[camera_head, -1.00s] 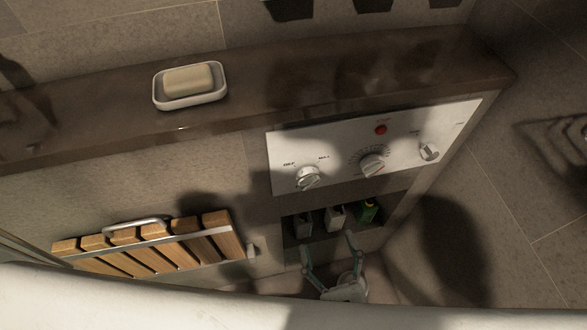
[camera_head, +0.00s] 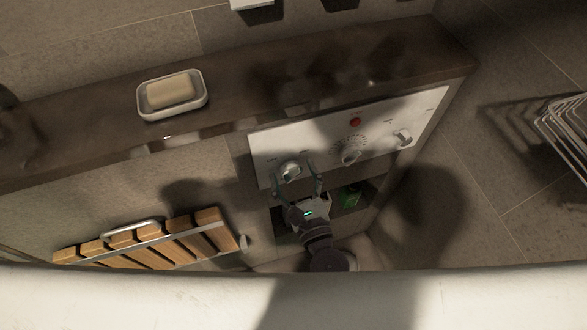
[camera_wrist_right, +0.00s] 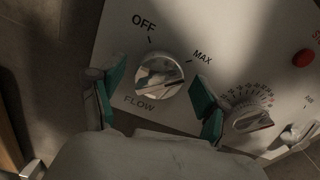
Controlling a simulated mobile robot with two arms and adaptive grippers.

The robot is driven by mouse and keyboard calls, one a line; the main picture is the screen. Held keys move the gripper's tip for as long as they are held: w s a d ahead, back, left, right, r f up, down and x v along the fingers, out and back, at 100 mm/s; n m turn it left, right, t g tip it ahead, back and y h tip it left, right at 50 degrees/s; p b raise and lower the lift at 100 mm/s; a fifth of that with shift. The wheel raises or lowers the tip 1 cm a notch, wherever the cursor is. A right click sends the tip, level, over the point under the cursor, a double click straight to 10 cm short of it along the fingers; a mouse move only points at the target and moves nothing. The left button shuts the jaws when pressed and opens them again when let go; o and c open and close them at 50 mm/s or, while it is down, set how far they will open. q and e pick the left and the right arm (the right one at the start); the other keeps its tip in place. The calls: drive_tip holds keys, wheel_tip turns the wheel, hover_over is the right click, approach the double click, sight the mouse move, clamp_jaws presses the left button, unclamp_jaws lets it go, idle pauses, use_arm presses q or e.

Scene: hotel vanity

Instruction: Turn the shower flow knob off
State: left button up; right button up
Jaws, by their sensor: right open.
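The white shower panel (camera_head: 270,146) is on the wall below the ledge. Its flow knob (camera_head: 289,170) is at the panel's left end. In the right wrist view, the chrome flow knob (camera_wrist_right: 158,76) has "OFF" at its upper left, "MAX" at its upper right and "FLOW" below. Its raised grip lies roughly sideways there; which end is the pointer is hard to tell. My right gripper (camera_head: 297,175) is open, its fingers on either side of the knob. In the right wrist view, the green finger pads (camera_wrist_right: 157,92) stand apart from the knob. My left gripper is not in view.
A niche below holds a green bottle (camera_head: 349,197). A soap dish (camera_head: 144,108) stands on the ledge. A folded wooden slatted seat (camera_head: 180,238) is at left.

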drive_tip(key=c, duration=1.2)
drive_tip(key=shift+o, duration=0.2)
drive_tip(key=shift+w, duration=0.1)
drive_tip(key=n+p, duration=0.2)
drive_tip(key=n, duration=0.1)
drive_tip(key=shift+r+n, duration=0.15)
drive_tip(key=shift+n, duration=0.15)
drive_tip(key=n+p, duration=0.2)
drive_tip(key=n, duration=0.3)
drive_tip(key=shift+n+p, duration=0.3)
drive_tip(key=shift+p, duration=0.1)
drive_tip(key=n+p, duration=0.2)
drive_tip(key=n, duration=0.2)
drive_tip(key=shift+d, duration=0.1)
drive_tip(key=shift+w+n+p, duration=0.15)
drive_tip(key=shift+n+p, duration=0.85)
drive_tip(key=shift+n, duration=1.4)
drive_tip(key=shift+r, duration=0.1)
